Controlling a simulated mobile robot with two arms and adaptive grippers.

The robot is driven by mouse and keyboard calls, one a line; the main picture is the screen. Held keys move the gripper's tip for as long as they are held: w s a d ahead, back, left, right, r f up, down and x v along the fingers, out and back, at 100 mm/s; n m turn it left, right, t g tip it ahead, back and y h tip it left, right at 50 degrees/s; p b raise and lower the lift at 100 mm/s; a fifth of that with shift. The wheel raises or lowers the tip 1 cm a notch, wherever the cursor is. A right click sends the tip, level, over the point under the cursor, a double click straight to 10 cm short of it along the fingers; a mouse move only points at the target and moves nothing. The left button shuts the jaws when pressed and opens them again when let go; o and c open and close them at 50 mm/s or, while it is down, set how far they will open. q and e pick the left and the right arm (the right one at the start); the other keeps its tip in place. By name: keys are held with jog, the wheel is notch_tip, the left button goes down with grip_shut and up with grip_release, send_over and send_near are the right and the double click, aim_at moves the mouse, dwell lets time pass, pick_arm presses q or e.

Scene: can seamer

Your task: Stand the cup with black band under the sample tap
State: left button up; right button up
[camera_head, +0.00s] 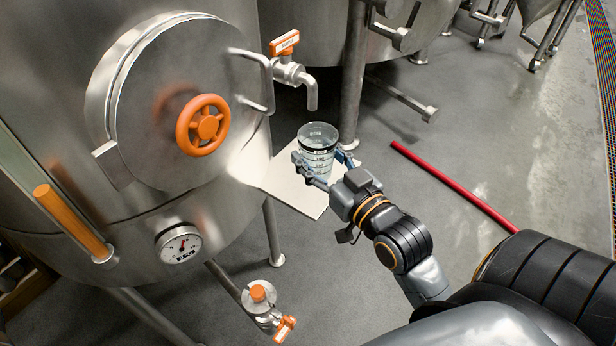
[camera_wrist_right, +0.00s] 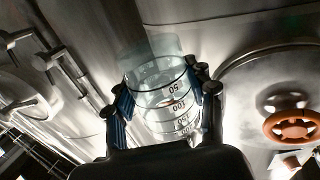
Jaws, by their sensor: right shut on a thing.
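The clear cup with black band (camera_head: 318,153) has dark measuring marks and stands about upright. My right gripper (camera_head: 324,167) is shut on it, with a finger on each side. In the right wrist view the cup (camera_wrist_right: 165,98) sits between the blue finger pads (camera_wrist_right: 166,104). The sample tap (camera_head: 311,88) is a steel spout with an orange handle on the tank's side. The cup is below the spout's mouth in the head view and slightly to its right. I cannot tell whether its base touches the pale plate below. My left gripper is not in view.
The pale plate (camera_head: 286,190) juts from the steel tank (camera_head: 225,225) under the cup. A round hatch with an orange handwheel (camera_head: 203,125) is on the left. A lower valve (camera_head: 262,296) stands near the tank's foot. A red bar (camera_head: 450,184) lies on open floor at right.

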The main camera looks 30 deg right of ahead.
jog(key=w+f+b, duration=0.1)
jog(key=w+d+b, duration=0.1)
jog(key=b, duration=0.1)
jog(key=shift+f, duration=0.4)
jog(key=w+d+f, duration=0.1)
jog(key=w, duration=0.1)
jog(key=w+d+f, duration=0.1)
jog(key=f, duration=0.1)
jog(key=w+d+f, duration=0.1)
jog(key=w+f, duration=0.1)
jog(key=shift+w, duration=0.3)
jog(key=shift+w+f, duration=0.15)
jog(key=shift+f, duration=0.1)
jog(key=f, duration=0.3)
jog(key=shift+w+d+f, duration=0.1)
jog(key=shift+w+d, duration=0.1)
jog(key=shift+f, duration=0.25)
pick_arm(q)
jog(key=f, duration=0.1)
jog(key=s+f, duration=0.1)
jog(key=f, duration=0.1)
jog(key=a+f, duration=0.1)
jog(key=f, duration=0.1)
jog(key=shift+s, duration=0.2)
